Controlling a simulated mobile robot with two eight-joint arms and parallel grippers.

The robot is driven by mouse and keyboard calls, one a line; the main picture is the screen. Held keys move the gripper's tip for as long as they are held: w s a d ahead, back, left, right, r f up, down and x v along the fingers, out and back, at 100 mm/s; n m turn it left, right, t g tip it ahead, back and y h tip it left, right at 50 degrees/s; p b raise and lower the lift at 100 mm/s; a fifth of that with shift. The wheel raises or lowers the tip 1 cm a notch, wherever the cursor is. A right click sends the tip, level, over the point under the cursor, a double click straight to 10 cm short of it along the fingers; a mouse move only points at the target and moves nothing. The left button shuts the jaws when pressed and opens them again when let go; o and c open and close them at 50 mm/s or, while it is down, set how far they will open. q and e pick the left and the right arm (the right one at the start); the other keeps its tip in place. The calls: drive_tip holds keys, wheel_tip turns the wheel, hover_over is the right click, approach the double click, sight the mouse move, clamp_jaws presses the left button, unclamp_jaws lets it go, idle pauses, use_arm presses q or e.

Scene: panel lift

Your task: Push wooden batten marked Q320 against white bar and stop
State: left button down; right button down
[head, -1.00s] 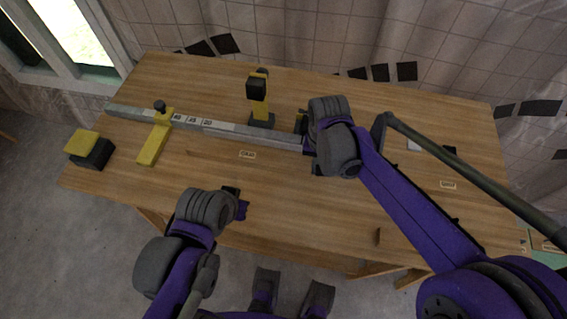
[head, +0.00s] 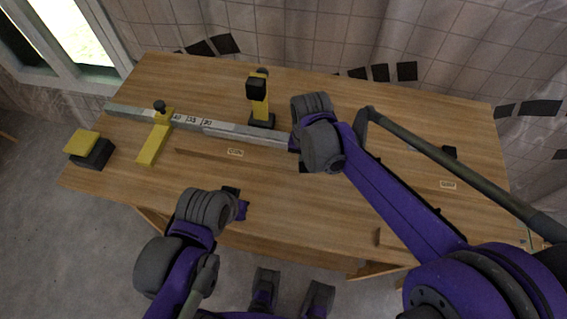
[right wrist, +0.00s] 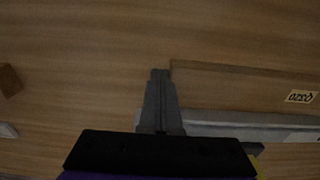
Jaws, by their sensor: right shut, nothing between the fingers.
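The wooden batten (head: 205,152) marked Q320 lies flat along the near side of the white bar (head: 225,131). In the right wrist view the batten (right wrist: 235,82) runs beside the bar (right wrist: 255,118), touching or nearly so. The yellow stop (head: 152,145) crosses the bar at left; a small gap shows between it and the batten's left end. My right gripper (right wrist: 160,74) is shut and empty, its fingertips beside the batten's right end; my arm mostly hides this in the head view. My left gripper (head: 240,202) is over the near table edge, its jaws unclear.
A yellow and black clamp-like piece (head: 260,100) stands behind the bar. A yellow and black block (head: 90,150) sits at the left table edge. Another labelled wooden piece (head: 448,184) lies at right. The table front between my arms is clear.

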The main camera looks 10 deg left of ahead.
sight(287, 163)
drive_tip(key=shift+s+a, duration=0.1)
drive_tip(key=shift+a, duration=2.35)
drive_tip(key=shift+d, duration=0.15)
